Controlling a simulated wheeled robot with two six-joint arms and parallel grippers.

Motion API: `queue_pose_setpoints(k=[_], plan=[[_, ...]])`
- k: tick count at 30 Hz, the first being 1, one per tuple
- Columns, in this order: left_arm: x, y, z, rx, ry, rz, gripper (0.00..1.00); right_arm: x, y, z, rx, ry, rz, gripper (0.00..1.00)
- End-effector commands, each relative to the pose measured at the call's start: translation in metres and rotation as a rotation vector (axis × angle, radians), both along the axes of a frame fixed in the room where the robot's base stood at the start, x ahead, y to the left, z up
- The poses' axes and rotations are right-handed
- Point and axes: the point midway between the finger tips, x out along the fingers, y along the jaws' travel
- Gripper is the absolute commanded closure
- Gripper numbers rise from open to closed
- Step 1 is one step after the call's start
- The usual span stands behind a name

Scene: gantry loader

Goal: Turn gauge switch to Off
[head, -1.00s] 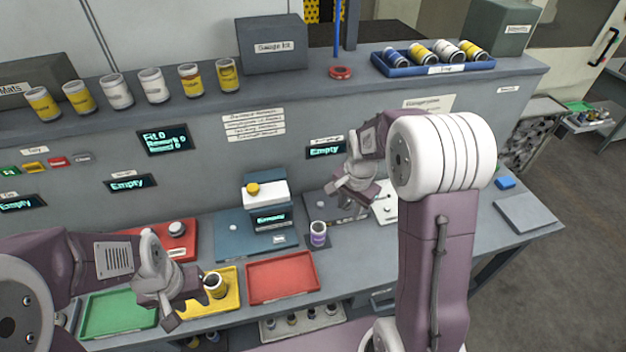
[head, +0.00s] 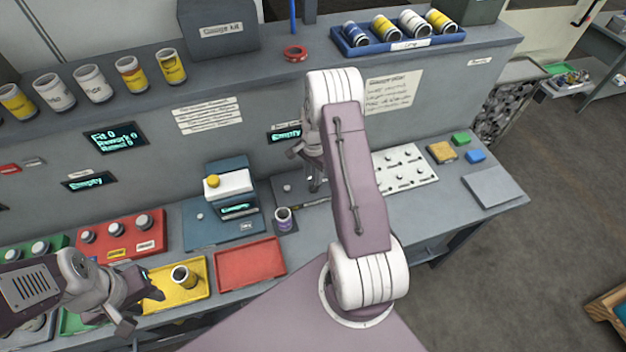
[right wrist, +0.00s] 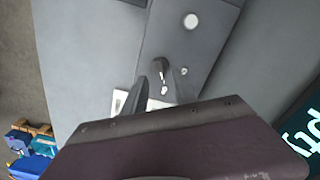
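A dark panel (head: 290,200) stands behind my right arm in the head view. In the right wrist view a grey panel (right wrist: 208,45) carries a small dark lever knob (right wrist: 160,68), which looks like the switch; its label and setting cannot be read. My right gripper (right wrist: 162,92) is open, its two dark fingers spread either side of a gap just below the knob. I cannot tell whether they touch it. In the head view this gripper (head: 314,180) is partly hidden by my arm. My left gripper (head: 142,305) is open beside the yellow tray (head: 200,290), near a can (head: 184,276).
A teal station (head: 208,228) with a white, yellow-knobbed block (head: 229,184) stands left of the dark panel. A purple-banded can (head: 284,218) stands between them. An empty red tray (head: 250,262) lies in front. A white studded board (head: 405,168) lies to the right.

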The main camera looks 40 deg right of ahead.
Motion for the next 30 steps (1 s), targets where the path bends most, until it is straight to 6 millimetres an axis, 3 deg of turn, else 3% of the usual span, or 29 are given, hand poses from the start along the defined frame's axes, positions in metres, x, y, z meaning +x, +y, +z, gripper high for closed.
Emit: queue_pose_setpoints(k=[8, 17, 21, 30], plan=[[0.0, 0.0, 0.015, 0.0, 0.0, 0.0, 0.64, 0.0, 0.0, -0.042, 0.001, 0.001, 0.001, 0.66], [0.0, 0.0, 0.015, 0.0, 0.0, 0.0, 0.64, 0.0, 0.0, -0.049, -0.001, -0.002, 0.001, 0.66], [0.0, 0.0, 0.015, 0.0, 0.0, 0.0, 0.64, 0.0, 0.0, -0.048, -0.001, -0.001, 0.001, 1.0], [0.0, 0.0, 0.014, 0.0, 0.0, 0.0, 0.64, 0.001, 0.0, -0.048, -0.001, -0.002, 0.014, 1.0]])
